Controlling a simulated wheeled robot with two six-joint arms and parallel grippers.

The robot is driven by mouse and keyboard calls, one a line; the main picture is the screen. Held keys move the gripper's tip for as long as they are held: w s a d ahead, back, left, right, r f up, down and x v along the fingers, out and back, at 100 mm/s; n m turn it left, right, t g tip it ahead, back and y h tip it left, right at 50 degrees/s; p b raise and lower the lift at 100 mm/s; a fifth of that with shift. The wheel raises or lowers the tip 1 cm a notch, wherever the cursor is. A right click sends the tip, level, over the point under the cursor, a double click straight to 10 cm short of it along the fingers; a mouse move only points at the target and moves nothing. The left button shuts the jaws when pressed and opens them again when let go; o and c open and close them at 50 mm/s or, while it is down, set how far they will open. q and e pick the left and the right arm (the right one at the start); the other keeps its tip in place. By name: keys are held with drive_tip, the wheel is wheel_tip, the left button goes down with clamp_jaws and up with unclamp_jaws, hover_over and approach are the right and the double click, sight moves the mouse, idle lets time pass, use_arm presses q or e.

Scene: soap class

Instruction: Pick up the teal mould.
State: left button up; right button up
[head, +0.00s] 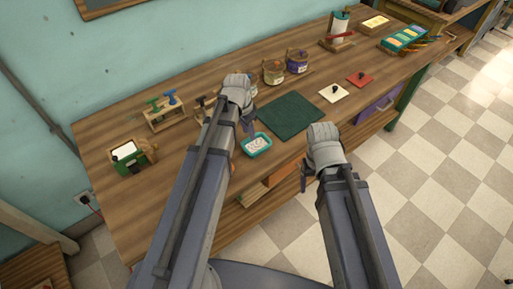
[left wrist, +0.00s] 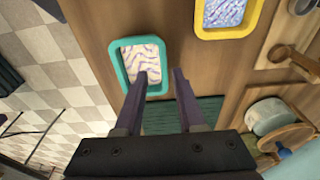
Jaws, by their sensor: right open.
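The teal mould (head: 258,153) stands on the wooden bench near its front edge, left of the green mat. In the left wrist view the teal mould (left wrist: 167,61) has a teal rim and a pale filling with purple swirls. My left gripper (head: 250,129) hangs just beside the mould in the head view. My right gripper (head: 303,178) is open and empty, by the front edge of the bench, away from the mould.
A yellow mould (left wrist: 228,32) stands near the teal one. The dark green mat (head: 290,115) lies bare. Jars (head: 297,61), a stamp rack (head: 163,112), a green-sided box (head: 130,158), a white tile (head: 334,94) and a red tile (head: 361,79) stand around it.

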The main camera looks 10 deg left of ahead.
sight(256, 146)
use_arm(q)
drive_tip(key=f+b, duration=0.2)
drive_tip(key=f, duration=0.1)
drive_tip(key=w+f+b, duration=0.1)
drive_tip(key=b, duration=0.1)
drive_tip(key=shift+d+f, duration=0.3)
drive_tip(key=shift+r, duration=0.1)
drive_tip(key=shift+c, duration=0.3)
clamp_jaws()
idle(0.6)
